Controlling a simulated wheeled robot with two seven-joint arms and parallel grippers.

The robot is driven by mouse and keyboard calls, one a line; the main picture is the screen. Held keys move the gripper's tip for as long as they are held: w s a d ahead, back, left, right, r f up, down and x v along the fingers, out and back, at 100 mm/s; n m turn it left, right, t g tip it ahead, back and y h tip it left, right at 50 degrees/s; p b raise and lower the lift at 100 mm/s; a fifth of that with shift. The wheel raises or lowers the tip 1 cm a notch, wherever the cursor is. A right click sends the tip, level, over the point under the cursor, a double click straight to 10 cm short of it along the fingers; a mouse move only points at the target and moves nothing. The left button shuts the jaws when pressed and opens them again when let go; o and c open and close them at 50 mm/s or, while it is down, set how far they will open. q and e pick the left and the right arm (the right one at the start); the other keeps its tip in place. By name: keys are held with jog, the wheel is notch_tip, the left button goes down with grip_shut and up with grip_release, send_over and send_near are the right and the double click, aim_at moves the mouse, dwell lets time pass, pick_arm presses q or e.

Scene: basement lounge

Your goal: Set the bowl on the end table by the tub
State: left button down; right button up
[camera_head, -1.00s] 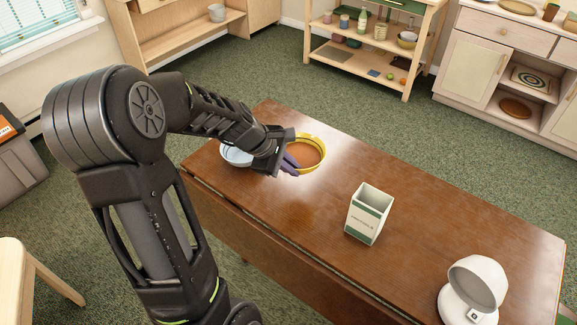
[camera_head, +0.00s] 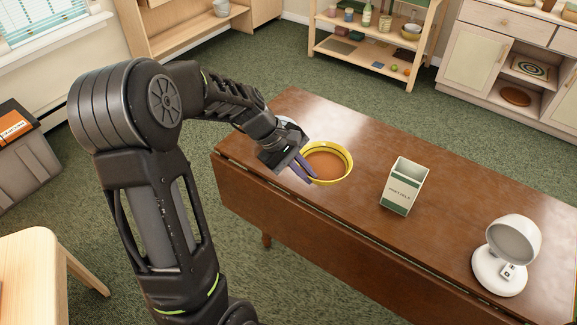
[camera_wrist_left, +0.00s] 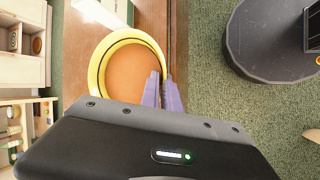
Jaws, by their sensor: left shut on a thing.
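The yellow bowl (camera_head: 345,176), round with an orange-brown inside, is at the left part of the brown table. My left gripper (camera_head: 303,172) is shut on its near-left rim, with purple fingers. In the left wrist view, the fingers (camera_wrist_left: 163,92) straddle the right side of the bowl's rim (camera_wrist_left: 97,75). I cannot tell whether the bowl touches the tabletop. A grey tub (camera_head: 28,165) with an orange label stands on the floor at far left. A pale wooden end table (camera_head: 32,265) is in front of it at lower left. My right gripper is out of view.
The brown table (camera_head: 455,185) also holds a white-green carton (camera_head: 398,197) and a white round-headed device (camera_head: 500,270). A pale bowl behind my left gripper is now mostly hidden. Green carpet separates the table from the end table. Shelves (camera_head: 395,65) stand at the back.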

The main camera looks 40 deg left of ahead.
pick_arm(q)
jog(key=d+f+m+g+h, duration=0.1)
jog(key=d+m+g, duration=0.3)
jog(key=d+m, duration=0.4)
jog(key=d, duration=0.4)
jog(key=shift+w, duration=0.35)
jog(key=shift+d, duration=0.1)
